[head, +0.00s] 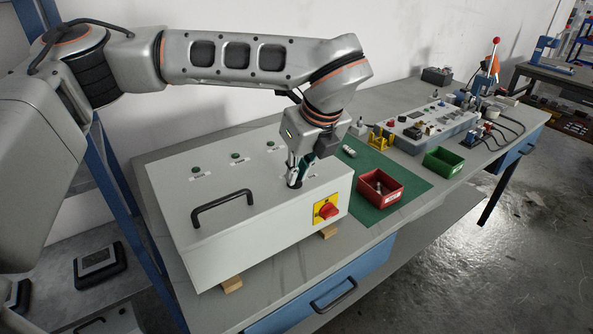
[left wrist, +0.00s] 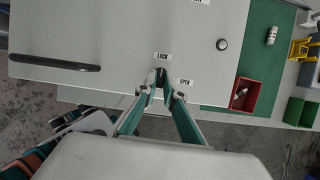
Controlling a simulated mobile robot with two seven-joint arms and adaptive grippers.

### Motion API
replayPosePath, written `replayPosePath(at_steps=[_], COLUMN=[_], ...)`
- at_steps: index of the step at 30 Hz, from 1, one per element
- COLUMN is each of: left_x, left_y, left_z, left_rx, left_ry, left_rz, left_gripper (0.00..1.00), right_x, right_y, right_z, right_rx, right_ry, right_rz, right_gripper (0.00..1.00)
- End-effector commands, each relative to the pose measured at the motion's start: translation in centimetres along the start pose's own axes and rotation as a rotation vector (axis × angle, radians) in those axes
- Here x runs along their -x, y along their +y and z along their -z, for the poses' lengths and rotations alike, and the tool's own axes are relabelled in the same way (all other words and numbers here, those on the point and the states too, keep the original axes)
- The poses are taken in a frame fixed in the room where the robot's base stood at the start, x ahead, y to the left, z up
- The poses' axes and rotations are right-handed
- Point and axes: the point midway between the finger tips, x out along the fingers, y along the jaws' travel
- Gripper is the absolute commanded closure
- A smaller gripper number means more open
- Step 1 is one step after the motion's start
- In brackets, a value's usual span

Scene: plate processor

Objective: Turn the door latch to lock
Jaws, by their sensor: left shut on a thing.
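The grey-white box (head: 235,220) lies on wooden blocks on the bench, its door face up with a black handle (head: 222,207). The dark door latch (head: 293,184) is near the right side of the door. My left gripper (head: 297,172) points down at the latch. In the left wrist view, my left gripper's teal fingers (left wrist: 165,90) are shut on the latch (left wrist: 159,76). A LOCK label (left wrist: 163,56) is above the latch and an OPEN label (left wrist: 185,82) is to its right. The fingers hide much of the latch, so its exact angle is unclear. My right gripper is out of view.
A red rotary switch on a yellow plate (head: 326,209) is on the box's end. A red bin (head: 391,199) and a green bin (head: 442,163) stand to the right by a green mat (head: 415,184). A control panel (head: 432,127) is farther back.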

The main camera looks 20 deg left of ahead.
Motion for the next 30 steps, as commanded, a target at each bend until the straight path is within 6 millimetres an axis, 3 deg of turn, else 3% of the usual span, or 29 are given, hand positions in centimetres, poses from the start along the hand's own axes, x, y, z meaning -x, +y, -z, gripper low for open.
replayPosePath(at_steps=[19, 21, 22, 30], left_x=[0.13, 0.12, 0.11, 0.04], left_y=[-0.13, -0.13, -0.12, -0.08], left_z=[-0.16, -0.16, -0.16, -0.06], left_rx=[0.051, 0.051, 0.051, 0.048], left_ry=[-0.002, -0.002, -0.002, -0.001], left_rz=[-0.016, -0.016, -0.017, -0.018], left_gripper=[1.00, 0.78, 0.74, 0.74], right_x=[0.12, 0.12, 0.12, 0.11], right_y=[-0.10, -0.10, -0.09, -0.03], right_z=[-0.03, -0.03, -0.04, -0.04], right_rx=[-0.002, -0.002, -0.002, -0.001], right_ry=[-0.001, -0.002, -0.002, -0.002], right_rz=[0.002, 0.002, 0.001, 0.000], right_gripper=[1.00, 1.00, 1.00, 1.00])
